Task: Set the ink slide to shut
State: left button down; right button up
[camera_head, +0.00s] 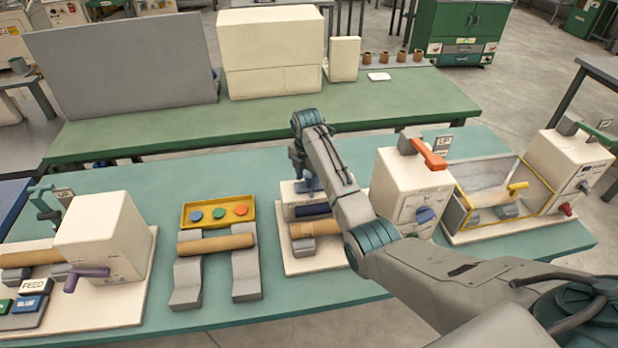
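My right arm reaches in from the lower right, and its gripper (308,186) points down over the middle machine (298,262). The fingers are small and partly hidden by the wrist, so I cannot tell whether they are open or touching anything. This machine has a dark blue roller (312,210), a tan tube (314,229) and a pale block behind them. Its white housing (392,178) carries an orange lever (424,152) and a blue knob (426,215). No readable label marks the ink slide, and my forearm covers part of the machine. My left gripper is not in view.
A yellow tray (218,212) with coloured discs stands behind a tan tube on grey supports (247,275). A white machine (102,240) with a purple handle is at left. The teal bench front is partly clear.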

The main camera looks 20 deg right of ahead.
aim_at(307, 175)
jog(key=shift+d+r, duration=0.15)
jog(key=shift+r, duration=0.05)
notch_tip(307, 175, up, 8)
jog(key=b, duration=0.2)
jog(key=shift+b, duration=0.4)
jog(key=shift+r+p, duration=0.75)
jog(key=shift+p, duration=0.3)
pick_arm(q)
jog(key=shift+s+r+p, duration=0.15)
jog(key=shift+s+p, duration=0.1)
jog(key=shift+p, duration=0.25)
pick_arm(e)
jog(key=shift+r, duration=0.5)
jog(key=shift+f, duration=0.1)
